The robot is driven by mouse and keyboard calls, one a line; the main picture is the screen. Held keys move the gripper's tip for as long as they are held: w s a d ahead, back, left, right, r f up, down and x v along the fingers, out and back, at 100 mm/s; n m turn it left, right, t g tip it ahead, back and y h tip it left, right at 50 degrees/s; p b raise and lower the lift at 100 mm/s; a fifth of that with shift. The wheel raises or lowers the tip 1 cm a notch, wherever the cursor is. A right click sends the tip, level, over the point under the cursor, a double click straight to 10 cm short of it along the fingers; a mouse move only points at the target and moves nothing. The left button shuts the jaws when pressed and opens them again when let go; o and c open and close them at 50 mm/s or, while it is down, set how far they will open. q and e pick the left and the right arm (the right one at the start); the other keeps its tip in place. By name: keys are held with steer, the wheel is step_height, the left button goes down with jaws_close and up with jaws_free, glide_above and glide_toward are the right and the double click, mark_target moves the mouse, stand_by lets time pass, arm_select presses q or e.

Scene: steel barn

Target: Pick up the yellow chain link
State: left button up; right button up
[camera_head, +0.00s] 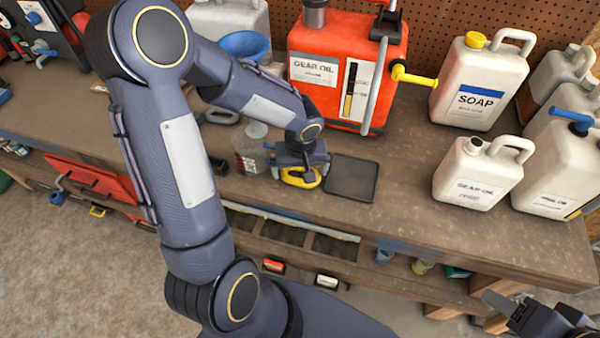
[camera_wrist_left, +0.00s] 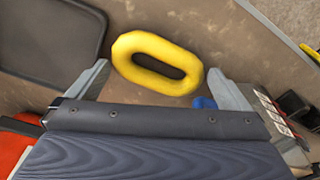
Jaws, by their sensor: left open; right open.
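The yellow chain link (camera_head: 301,181) lies flat on the brown workbench, partly hidden under my left gripper in the head view. In the left wrist view the whole oval link (camera_wrist_left: 157,63) shows, with its slot clear. My left gripper (camera_head: 298,168) is open, and in the wrist view its two fingers (camera_wrist_left: 165,88) stand apart on either side of the link's near edge. The fingers do not close on it, and I cannot tell how high they are above the bench. My right gripper (camera_head: 507,305) is at the lower right of the head view, empty and away from the link.
A dark tray (camera_head: 352,178) lies just right of the link. A red gear oil can (camera_head: 345,65) stands behind. White jugs, such as the soap jug (camera_head: 478,85), stand at the right. A small glass container (camera_head: 252,158) is left of the link. The bench front is fairly clear.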

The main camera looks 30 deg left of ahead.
arm_select(q)
steer(key=shift+f, duration=0.5)
steer(key=c, duration=0.7)
steer(key=shift+r, duration=0.15)
